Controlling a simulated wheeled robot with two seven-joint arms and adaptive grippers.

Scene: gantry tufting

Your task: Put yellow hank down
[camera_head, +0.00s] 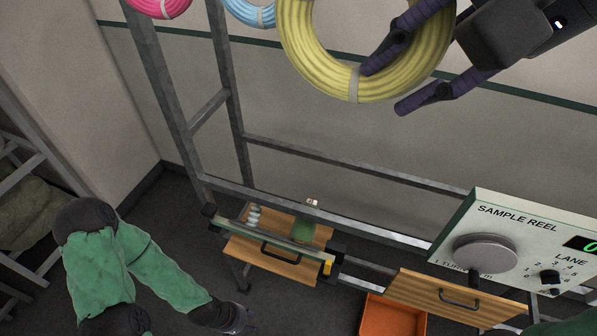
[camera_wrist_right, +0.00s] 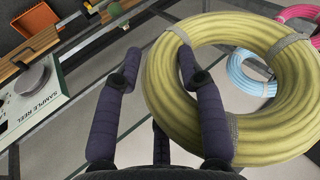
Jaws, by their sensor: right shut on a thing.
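The yellow hank (camera_head: 352,88), a thick coiled ring with pale ties, is at the top of the head view. My right gripper (camera_head: 385,88) has its dark purple fingers on either side of the hank's lower right strand, one over the ring's opening and one outside. In the right wrist view, the hank (camera_wrist_right: 270,138) fills the right side, with its near strand between the fingers (camera_wrist_right: 158,75). My left gripper (camera_head: 232,318) is low at the left, at the end of my green-sleeved arm, away from the hank; its fingers are unclear.
A pink hank (camera_head: 160,5) and a blue hank (camera_head: 250,12) are at the top left. A grey metal frame (camera_head: 350,168) crosses the middle. The sample reel box (camera_head: 505,222) is at right, above an orange bin (camera_head: 390,318).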

